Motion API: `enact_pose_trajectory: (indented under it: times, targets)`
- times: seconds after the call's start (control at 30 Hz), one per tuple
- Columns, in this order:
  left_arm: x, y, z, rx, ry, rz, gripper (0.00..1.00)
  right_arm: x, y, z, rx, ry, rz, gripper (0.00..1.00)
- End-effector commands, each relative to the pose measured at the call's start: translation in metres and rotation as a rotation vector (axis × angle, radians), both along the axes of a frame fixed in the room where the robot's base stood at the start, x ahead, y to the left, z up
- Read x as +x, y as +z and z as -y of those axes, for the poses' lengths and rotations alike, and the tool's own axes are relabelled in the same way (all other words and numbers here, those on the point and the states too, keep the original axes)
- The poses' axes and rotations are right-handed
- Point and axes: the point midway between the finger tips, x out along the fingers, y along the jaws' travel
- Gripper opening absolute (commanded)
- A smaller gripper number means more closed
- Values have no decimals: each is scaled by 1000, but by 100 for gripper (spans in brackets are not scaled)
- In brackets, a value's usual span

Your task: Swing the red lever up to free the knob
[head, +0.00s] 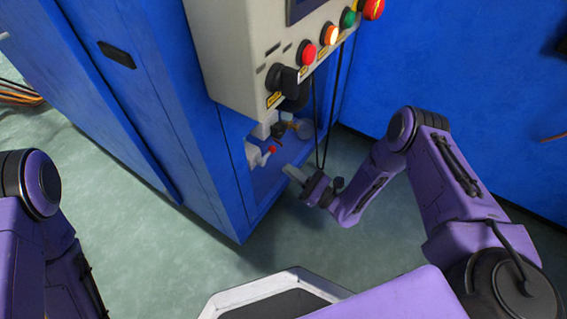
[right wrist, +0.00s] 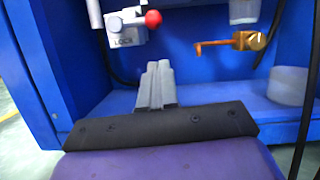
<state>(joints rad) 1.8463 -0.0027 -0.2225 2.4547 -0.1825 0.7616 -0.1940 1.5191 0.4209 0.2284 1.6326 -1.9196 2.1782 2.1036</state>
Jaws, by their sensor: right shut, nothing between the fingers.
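The red ball end of the lever (right wrist: 153,18) sticks out to the right of a grey lock block (right wrist: 125,30) marked LOCK in the right wrist view. In the head view the red lever (head: 268,151) shows small, in the recess of the blue cabinet below the control panel. My right gripper (head: 290,171) is shut and empty, to the right of and a little below the lever, apart from it. Its closed fingers (right wrist: 158,68) show below the red ball in the wrist view. An orange-brass handle (right wrist: 235,42) lies to the right; I cannot tell if it is the knob. My left gripper is out of view.
The grey control panel (head: 228,62) overhangs the recess, with a black rotary switch (head: 283,78) and several coloured buttons. Black cables (head: 317,120) hang close to my right gripper. The blue cabinet (head: 180,140) bounds the left. Green floor (head: 225,275) is open in front.

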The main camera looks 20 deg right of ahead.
Motion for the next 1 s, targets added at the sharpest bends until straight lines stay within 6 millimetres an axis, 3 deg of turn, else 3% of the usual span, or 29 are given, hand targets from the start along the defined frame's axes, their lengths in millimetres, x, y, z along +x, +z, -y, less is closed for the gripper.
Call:
enact_pose_trajectory:
  times: [0.07,0.3,1.0]
  targets:
    - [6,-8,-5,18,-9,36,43,11,6,-9,1,2,3,0]
    - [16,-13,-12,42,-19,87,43,19,35,-19,0,1,1,0]
    - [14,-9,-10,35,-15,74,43,21,42,-19,-39,1,31,0]
